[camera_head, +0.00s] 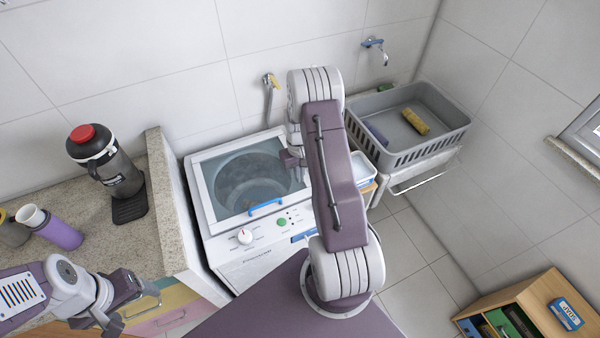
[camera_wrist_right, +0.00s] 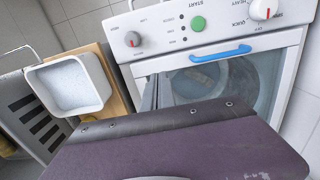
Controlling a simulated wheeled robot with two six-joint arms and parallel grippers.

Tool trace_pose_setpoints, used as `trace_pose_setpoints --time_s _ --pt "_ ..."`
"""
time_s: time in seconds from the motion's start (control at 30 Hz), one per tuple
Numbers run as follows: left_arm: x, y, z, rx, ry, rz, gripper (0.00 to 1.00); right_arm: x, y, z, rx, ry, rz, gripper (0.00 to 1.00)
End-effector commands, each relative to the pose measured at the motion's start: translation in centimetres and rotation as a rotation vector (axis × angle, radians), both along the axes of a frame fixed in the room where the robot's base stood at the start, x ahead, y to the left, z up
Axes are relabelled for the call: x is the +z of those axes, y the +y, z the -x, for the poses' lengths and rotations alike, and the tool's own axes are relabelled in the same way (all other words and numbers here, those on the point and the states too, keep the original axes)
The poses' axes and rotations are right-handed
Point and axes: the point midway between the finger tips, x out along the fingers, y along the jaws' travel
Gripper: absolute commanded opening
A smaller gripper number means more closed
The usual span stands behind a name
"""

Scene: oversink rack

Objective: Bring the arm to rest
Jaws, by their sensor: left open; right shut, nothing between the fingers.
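My right arm (camera_head: 335,170) reaches up the middle of the head view. Its right gripper (camera_head: 288,158) is partly hidden behind the arm and hangs over the right side of the washing machine (camera_head: 250,254). In the right wrist view the right gripper's dark fingers (camera_wrist_right: 158,92) are together and empty in front of the machine's lid. My left gripper (camera_head: 142,304) is open and empty at the lower left, by the counter's drawer fronts.
A black bottle with a red lid (camera_head: 112,165) and a purple cup (camera_head: 58,232) stand on the counter. A grey basket (camera_head: 435,150) holds a yellow item. A white tray (camera_wrist_right: 72,85) sits on a wooden board beside the machine. A wooden shelf (camera_head: 520,300) stands at lower right.

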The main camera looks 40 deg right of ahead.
Motion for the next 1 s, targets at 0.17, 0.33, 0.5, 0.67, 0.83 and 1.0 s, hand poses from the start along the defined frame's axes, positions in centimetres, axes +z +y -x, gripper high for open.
trace_pose_setpoints --time_s 0.17,0.33,0.5,0.67,0.83,1.0 --pt "-0.5 0.0 0.0 0.000 -0.001 0.000 0.74 2.1 0.0 0.0 0.000 -0.002 0.000 0.00" --pt "-0.5 0.0 0.0 0.000 -0.001 0.000 0.74 2.5 0.0 0.0 0.000 0.001 0.000 0.00" --pt "-0.5 0.0 0.0 0.000 -0.001 0.000 0.74 2.5 0.0 0.0 0.000 0.000 0.000 0.00" --pt "-1.7 0.0 0.0 0.000 -0.001 0.000 0.74 2.7 1.3 -1.7 0.049 -0.032 0.015 0.00" --pt "-5.5 0.0 0.0 0.000 0.000 0.000 0.74 7.0 9.3 -3.2 0.240 -0.153 0.049 0.00" --pt "-8.3 0.0 0.0 0.000 0.000 0.000 0.74 7.9 17.5 4.1 0.346 -0.204 0.027 0.00"
